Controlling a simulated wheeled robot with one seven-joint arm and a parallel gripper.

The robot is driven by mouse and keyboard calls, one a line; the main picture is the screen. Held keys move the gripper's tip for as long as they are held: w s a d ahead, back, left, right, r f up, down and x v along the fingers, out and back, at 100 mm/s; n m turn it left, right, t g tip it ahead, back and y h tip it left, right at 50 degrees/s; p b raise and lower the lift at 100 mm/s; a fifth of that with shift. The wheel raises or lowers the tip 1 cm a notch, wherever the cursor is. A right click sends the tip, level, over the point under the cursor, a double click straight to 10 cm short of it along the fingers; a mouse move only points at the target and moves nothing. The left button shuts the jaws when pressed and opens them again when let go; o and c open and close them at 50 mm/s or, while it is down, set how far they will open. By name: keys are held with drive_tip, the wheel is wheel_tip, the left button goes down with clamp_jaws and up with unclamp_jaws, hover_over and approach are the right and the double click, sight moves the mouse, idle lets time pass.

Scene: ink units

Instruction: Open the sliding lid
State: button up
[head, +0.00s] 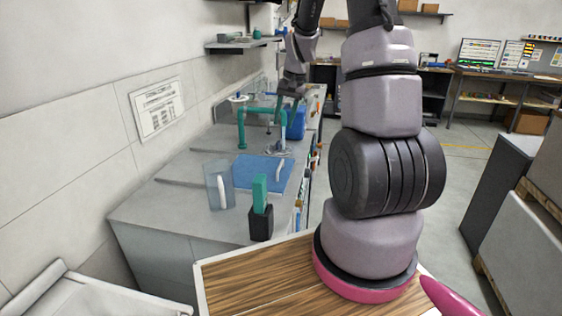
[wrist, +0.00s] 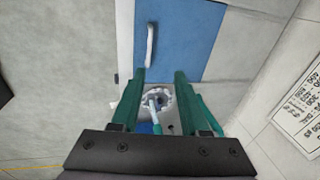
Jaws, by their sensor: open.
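The sliding lid appears to be the flat blue panel (head: 256,172) on the grey counter, with a white bar handle (head: 279,170) near its right edge. In the wrist view the blue lid (wrist: 195,38) is at the top, and its white handle (wrist: 150,45) stands along its left side. My gripper (head: 280,116) is above the counter, beyond the lid in the head view. In the wrist view my gripper (wrist: 160,76) has its two green fingers apart and nothing between the tips. The handle is ahead of the tips, not between them.
A greyish-white round fitting (wrist: 158,100) lies below the fingers. A green pipe frame (head: 241,130) and a blue container (head: 296,122) stand near my gripper. A clear container (head: 217,186) and a black holder with a green block (head: 260,222) stand at the counter's near end.

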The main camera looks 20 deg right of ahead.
approach(280, 165)
drive_tip(key=shift+g, duration=0.4)
drive_tip(key=f, duration=0.5)
drive_tip(key=w+a+f, duration=0.1)
drive_tip(key=f, duration=0.1)
drive_tip(key=shift+w+a+f, duration=0.1)
drive_tip(key=shift+f, duration=0.2)
clamp_jaws()
idle(0.8)
